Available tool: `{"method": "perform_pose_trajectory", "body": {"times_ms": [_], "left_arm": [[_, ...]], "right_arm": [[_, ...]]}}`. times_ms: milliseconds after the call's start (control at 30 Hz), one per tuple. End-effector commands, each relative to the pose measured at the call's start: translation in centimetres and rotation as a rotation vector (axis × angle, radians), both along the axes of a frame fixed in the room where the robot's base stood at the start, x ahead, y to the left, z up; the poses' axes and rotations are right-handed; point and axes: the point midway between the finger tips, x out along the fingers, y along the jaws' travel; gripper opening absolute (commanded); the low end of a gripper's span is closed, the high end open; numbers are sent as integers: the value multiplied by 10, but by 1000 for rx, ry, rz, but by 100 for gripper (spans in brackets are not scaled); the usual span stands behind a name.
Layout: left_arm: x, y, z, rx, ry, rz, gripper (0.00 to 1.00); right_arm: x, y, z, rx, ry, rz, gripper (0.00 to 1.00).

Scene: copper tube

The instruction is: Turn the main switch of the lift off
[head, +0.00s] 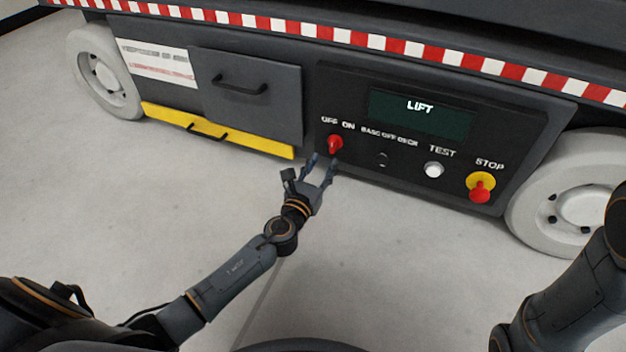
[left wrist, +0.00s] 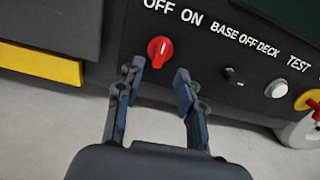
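The main switch (head: 335,143) is a red rotary knob under the words OFF and ON, at the left of the lift's dark control panel (head: 350,100). In the left wrist view the red knob (left wrist: 160,50) shows whole, with its pale mark near the upper right. My left gripper (head: 322,163) is open and empty, just below and in front of the knob. In the left wrist view its fingers (left wrist: 158,78) are spread to either side below the knob, apart from it. My right arm shows at the right edge, but its gripper is out of view.
Right of the switch are a black selector (head: 383,159), a white TEST button (head: 433,170) and a red STOP button on yellow (head: 480,189). Left are a grey door (head: 245,100) and a yellow step (head: 215,130). A white wheel (head: 570,195) stands right. The floor in front is clear.

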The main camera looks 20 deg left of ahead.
Motion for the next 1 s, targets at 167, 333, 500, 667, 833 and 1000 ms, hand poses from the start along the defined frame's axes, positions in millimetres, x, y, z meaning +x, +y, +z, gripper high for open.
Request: {"method": "perform_pose_trajectory", "body": {"times_ms": [167,333,500,667,833,1000], "left_arm": [[-39,2,-1,0,2,-1,38],[-60,2,-1,-1,1,0,38],[-67,3,0,-1,0,1,38],[-67,3,0,-1,0,1,38],[-67,3,0,-1,0,1,38],[-67,1,3,-14,1,-5,38]], "right_arm": [[0,0,0,-1,-1,0,35],[0,0,0,-1,-1,0,35],[0,0,0,-1,-1,0,35],[-1,0,0,-1,-1,0,35],[-1,0,0,-2,-2,0,35],[1,0,1,0,2,0,35]]}}
